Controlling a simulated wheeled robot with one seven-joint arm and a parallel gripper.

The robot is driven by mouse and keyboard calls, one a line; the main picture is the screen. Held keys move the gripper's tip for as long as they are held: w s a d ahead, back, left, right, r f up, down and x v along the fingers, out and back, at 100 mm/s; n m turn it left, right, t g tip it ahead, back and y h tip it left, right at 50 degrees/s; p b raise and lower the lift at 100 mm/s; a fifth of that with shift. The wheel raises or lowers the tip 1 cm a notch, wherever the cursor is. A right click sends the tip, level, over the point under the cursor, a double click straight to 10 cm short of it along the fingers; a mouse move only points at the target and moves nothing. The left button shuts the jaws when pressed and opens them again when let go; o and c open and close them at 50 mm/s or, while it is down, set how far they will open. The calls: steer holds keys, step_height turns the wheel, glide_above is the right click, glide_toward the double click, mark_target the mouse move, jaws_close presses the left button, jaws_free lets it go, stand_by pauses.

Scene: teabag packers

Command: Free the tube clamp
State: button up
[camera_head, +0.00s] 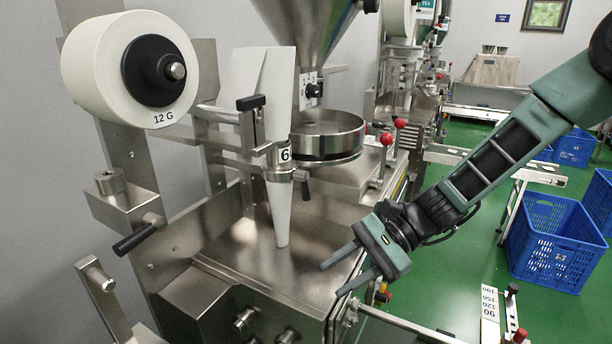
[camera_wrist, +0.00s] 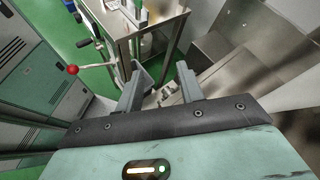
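The white forming tube (camera_head: 281,215) hangs upright below a paper collar in the head view and narrows towards its lower end. A metal clamp band (camera_head: 279,174) is around the tube just under the "6" label, with a small dark-tipped lever (camera_head: 304,186) pointing down at its right side. I cannot tell whether the clamp is tight or loose. My gripper (camera_head: 330,280) is open and empty, low and to the right of the tube, apart from it, by the machine's front edge. In the wrist view my gripper's two fingers (camera_wrist: 160,68) are spread with nothing between them; I cannot make out the clamp there.
A paper roll (camera_head: 95,66) marked "12 G" stands at upper left, with a black-handled arm (camera_head: 136,236) below it. Red-knobbed levers (camera_head: 386,139) rise right of the round metal pan (camera_head: 326,137). Blue crates (camera_head: 556,244) stand on the green floor at right.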

steer(key=w+d+r+m+t+y+p, duration=0.1)
steer(key=w+d+m+t+y, duration=0.1)
steer(key=w+d+m, duration=0.15)
steer(key=w+d+r+m+t+y+p, duration=0.1)
steer(key=w+d+r+m+t+y, duration=0.15)
steer(key=w, duration=0.25)
steer(key=m+t+p, duration=0.1)
steer(key=m+t, duration=0.4)
steer(key=m, duration=0.1)
glide_toward(306, 192)
steer(key=shift+w+f+p+x, duration=0.15)
steer(key=shift+p+x, duration=0.85)
steer(key=shift+x, duration=0.7)
steer(key=shift+w+p+x, duration=0.15)
steer(key=shift+p+x, duration=0.9)
steer(key=shift+x, duration=0.7)
steer(key=shift+w+f+p+x, duration=0.15)
steer(key=shift+p+x, duration=0.85)
steer(key=shift+x, duration=0.7)
steer(key=shift+d, duration=0.2)
jaws_close()
